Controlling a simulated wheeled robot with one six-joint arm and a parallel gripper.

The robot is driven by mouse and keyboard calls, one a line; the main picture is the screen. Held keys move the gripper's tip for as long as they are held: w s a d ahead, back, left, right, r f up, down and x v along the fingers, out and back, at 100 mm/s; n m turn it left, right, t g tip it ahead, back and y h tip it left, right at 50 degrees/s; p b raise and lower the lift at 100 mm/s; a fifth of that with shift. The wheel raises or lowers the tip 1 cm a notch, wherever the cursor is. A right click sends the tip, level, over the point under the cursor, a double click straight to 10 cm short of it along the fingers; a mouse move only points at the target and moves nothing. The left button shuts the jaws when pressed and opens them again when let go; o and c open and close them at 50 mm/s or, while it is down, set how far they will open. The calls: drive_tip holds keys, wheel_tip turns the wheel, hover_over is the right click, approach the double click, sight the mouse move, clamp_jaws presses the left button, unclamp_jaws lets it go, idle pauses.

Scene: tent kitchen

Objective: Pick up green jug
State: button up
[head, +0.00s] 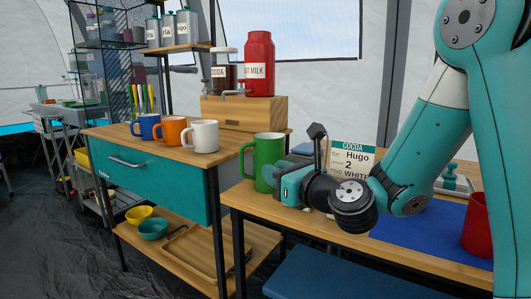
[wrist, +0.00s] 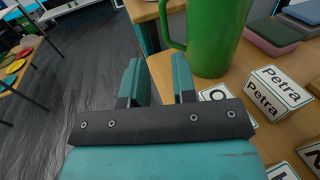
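The green jug (head: 268,162) stands upright near the left end of the wooden table in the head view. Its handle is on its left side there. In the wrist view the green jug (wrist: 218,38) fills the upper middle, and its handle reaches left. My gripper (head: 284,178) is beside the jug in the head view and partly overlaps its lower right side. In the wrist view my gripper (wrist: 157,64) has its two fingers apart with nothing between them. The fingertips are below and left of the jug's body, near the handle. I cannot tell whether they touch it.
The wooden table (head: 330,229) also holds a blue mat (head: 415,238), a red cup (head: 478,238) and a Hugo card (head: 352,158). Blue (head: 150,127), orange (head: 171,131) and white (head: 200,136) mugs stand on the neighbouring counter.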

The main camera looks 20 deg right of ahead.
drive_tip(key=p+x, duration=0.4)
drive_tip(key=x, duration=0.1)
drive_tip(key=p+x, duration=0.4)
drive_tip(key=x, duration=0.2)
drive_tip(key=shift+w+f+p, duration=0.25)
drive_tip(key=shift+w+p, duration=0.1)
drive_tip(key=shift+w+f, duration=0.2)
clamp_jaws()
